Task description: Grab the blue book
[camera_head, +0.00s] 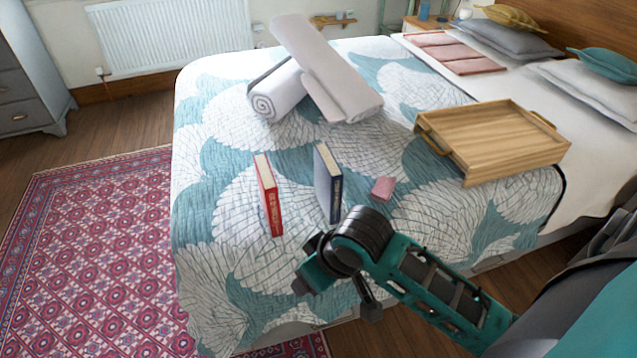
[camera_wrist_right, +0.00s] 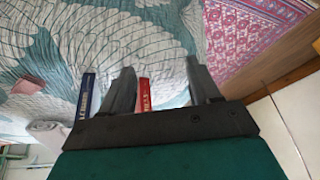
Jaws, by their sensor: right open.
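The blue book (camera_head: 328,183) stands upright on the bed, its spine facing the near side. A red book (camera_head: 268,195) stands to its left, with a gap between them. My right gripper (camera_head: 335,295) is in front of the books, over the near edge of the bed, apart from both. In the right wrist view my right gripper (camera_wrist_right: 165,75) is open and empty. There the blue book (camera_wrist_right: 87,92) shows left of the left finger, and the red book (camera_wrist_right: 145,92) appears between the fingers, farther off. My left gripper is not in view.
A small pink box (camera_head: 382,188) lies right of the blue book. A wooden tray (camera_head: 500,140) sits farther right, and rolled towels (camera_head: 278,92) lie behind. The patterned bedspread (camera_head: 225,235) is clear left of the red book.

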